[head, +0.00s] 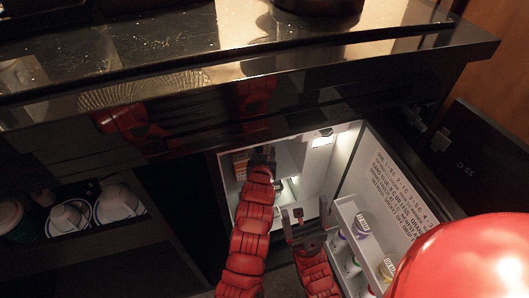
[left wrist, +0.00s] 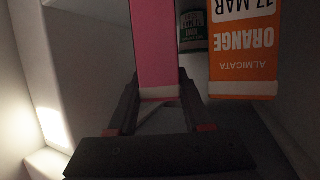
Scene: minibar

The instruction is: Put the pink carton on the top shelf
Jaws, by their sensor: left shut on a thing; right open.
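The pink carton (left wrist: 155,45) shows in the left wrist view between the fingers of my left gripper (left wrist: 158,92), which is shut on it. In the head view my left gripper (head: 262,157) reaches inside the lit minibar fridge (head: 315,165), and I cannot make out the pink carton there. My right gripper (head: 305,222) is open and empty in front of the fridge, near the open door. The top shelf surface is largely hidden by my left arm in the head view.
An orange carton (left wrist: 243,50) stands right of the pink carton, with a dark labelled container (left wrist: 193,30) behind. The fridge door (head: 383,180) is open on the right, its racks holding several bottles. Cups (head: 118,203) sit in the left cabinet. A dark counter overhangs above.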

